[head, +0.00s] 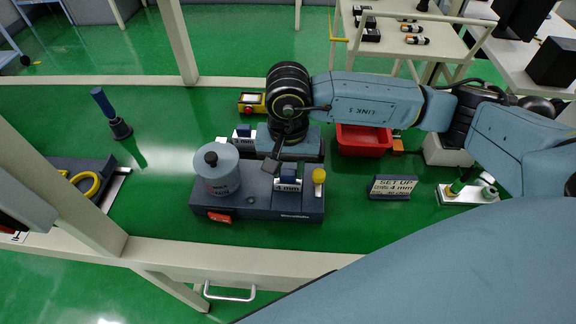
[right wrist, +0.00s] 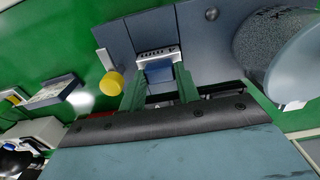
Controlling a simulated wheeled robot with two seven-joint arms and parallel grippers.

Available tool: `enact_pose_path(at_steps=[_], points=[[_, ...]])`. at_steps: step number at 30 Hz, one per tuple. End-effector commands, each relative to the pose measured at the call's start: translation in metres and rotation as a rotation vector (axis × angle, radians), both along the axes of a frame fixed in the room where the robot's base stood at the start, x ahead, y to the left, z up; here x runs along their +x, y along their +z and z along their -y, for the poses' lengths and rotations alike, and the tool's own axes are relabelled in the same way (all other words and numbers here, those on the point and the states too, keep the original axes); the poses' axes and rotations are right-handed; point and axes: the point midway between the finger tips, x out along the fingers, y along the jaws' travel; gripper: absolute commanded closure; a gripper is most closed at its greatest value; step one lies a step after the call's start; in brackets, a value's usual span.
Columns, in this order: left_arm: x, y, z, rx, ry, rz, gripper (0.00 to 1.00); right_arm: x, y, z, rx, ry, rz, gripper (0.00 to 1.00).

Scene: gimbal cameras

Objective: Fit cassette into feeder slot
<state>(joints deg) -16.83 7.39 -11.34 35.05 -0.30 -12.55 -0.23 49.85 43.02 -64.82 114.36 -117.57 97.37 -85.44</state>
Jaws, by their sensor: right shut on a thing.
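The cassette (head: 288,185) has a white face marked "4 mm" and a blue top. It stands at the dark grey feeder base (head: 258,206), beside the yellow knob (head: 319,175). My right gripper (head: 286,170) reaches down over it from above. In the right wrist view, the two fingers of the right gripper (right wrist: 158,78) are shut on the cassette (right wrist: 158,70), one on each side. Its white edge with dark marks lies against the feeder base (right wrist: 205,40). How deep it sits in the slot is hidden.
A grey cylinder (head: 217,175) with a black knob stands on the feeder's left. A "SET UP 4 mm" sign (head: 394,187) stands to the right. A red bin (head: 362,142) and a yellow device (head: 251,103) are behind. Green table is clear between feeder and sign.

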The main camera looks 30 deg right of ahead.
Motion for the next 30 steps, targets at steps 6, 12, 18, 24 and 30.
enact_pose_path(at_steps=[6,12,18,24,30], points=[[0.001,-0.001,-0.002,0.003,-0.001,0.001,0.54,0.001,0.000,0.000,0.000,0.000,0.001,1.00],[0.001,-0.004,-0.002,0.003,-0.002,0.001,0.54,0.000,-0.002,0.000,0.000,0.000,0.001,0.60],[0.000,-0.004,-0.002,0.004,-0.002,-0.001,0.54,0.000,-0.002,0.000,0.000,0.000,0.001,0.46],[-0.001,-0.003,-0.002,0.004,-0.001,-0.003,0.54,0.000,-0.001,0.000,-0.001,0.000,0.001,0.46],[-0.001,0.002,0.000,0.001,0.000,-0.003,0.54,0.002,0.018,0.000,0.001,0.000,0.006,0.46]])
